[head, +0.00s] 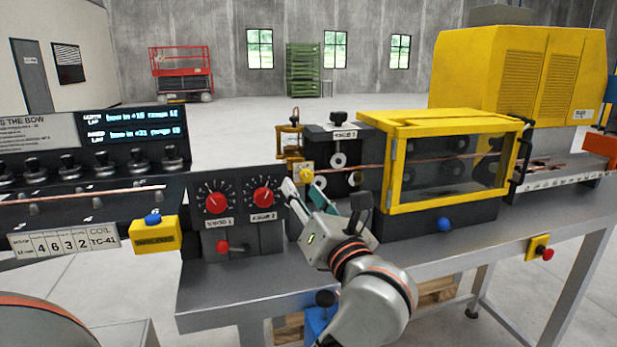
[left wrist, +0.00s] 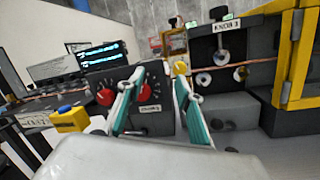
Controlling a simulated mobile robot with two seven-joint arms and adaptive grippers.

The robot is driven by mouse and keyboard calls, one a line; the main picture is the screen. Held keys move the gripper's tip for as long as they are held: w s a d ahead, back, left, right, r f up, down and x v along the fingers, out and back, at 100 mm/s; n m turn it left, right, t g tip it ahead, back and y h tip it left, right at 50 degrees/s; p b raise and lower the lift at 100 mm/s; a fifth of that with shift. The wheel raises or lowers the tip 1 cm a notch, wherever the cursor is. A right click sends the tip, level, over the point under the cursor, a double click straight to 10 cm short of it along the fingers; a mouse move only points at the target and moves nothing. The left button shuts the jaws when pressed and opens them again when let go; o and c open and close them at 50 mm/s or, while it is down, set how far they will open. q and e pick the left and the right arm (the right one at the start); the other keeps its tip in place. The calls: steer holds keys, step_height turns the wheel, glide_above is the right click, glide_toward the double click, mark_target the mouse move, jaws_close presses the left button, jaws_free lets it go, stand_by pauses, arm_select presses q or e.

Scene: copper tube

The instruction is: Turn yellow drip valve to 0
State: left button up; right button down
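The yellow drip valve (head: 306,175) is a small round yellow knob on the front of the machine, below a yellow-framed drip unit (head: 291,140). It also shows in the left wrist view (left wrist: 180,68), close to the right-hand fingertip. My left gripper (head: 304,188) is in front of and just below the valve. Its two teal-padded fingers (left wrist: 160,80) stand apart with nothing between them. I cannot tell whether a fingertip touches the knob. The valve's pointer and scale are too small to read. My right gripper is not in view.
A grey box with two red knobs (head: 240,205) stands left of the valve. A dark roller block (head: 335,155) and a yellow-framed guard (head: 455,165) stand to the right. A copper tube (head: 362,169) runs through them.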

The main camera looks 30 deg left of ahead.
mark_target(308, 179)
arm_select(q)
steer(key=w+a+h, duration=0.1)
steer(key=w, duration=0.1)
steer(key=w+a+h, duration=0.1)
steer(key=w, duration=0.1)
steer(key=w+a, duration=0.1)
steer(key=w, duration=0.2)
steer(key=shift+a+f+n+t+h+p, duration=0.1)
steer(key=shift+a+n+t+h+p, duration=0.2)
steer(key=shift+a+t+h, duration=0.1)
jaws_close()
